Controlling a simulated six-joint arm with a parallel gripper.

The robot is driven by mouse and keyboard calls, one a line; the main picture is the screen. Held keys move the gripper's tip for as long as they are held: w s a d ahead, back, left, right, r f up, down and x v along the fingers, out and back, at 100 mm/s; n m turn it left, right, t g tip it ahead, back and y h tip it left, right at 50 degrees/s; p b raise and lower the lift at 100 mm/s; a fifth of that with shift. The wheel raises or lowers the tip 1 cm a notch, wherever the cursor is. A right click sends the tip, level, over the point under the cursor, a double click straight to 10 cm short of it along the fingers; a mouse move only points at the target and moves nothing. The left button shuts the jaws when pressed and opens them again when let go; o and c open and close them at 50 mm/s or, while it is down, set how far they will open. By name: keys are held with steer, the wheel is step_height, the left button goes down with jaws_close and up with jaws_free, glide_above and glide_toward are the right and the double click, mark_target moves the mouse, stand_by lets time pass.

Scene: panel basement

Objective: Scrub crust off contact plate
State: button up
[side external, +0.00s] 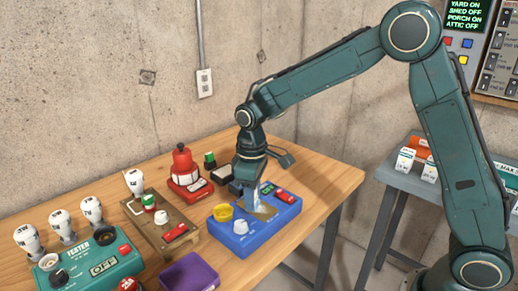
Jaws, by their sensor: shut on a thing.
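The blue box (270,233) stands on the wooden table. A tan-grey metallic patch (264,212), which looks like the contact plate, shows on its top; crust on it is too small to make out. My gripper (252,200) points down over that patch, at the box's back. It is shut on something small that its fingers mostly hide. I cannot tell whether the held thing touches the plate. A yellow round part (223,212), a white knob (240,227) and a red part (285,196) also sit on the box.
A teal tester (100,265), several bulbs and a purple tray (188,273) lie nearer. A red lantern-like object (183,172) stands behind. Table at the right end is clear.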

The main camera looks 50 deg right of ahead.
mark_target(257, 202)
step_height(257, 202, down, 3)
steer(key=shift+d+f, duration=0.2)
steer(key=shift+d, duration=0.55)
steer(key=shift+c, duration=0.7)
steer(key=shift+d, duration=2.25)
steer(key=shift+w+d, duration=0.15)
steer(key=shift+w, duration=0.45)
steer(key=shift+w+a, duration=0.15)
steer(key=shift+a, duration=3.1)
steer(key=shift+w+d, duration=0.1)
steer(key=shift+w, duration=0.4)
steer(key=shift+w+d, duration=0.2)
steer(key=shift+d, duration=3.05)
step_height(257, 202, up, 8)
steer(key=shift+a+r, duration=0.15)
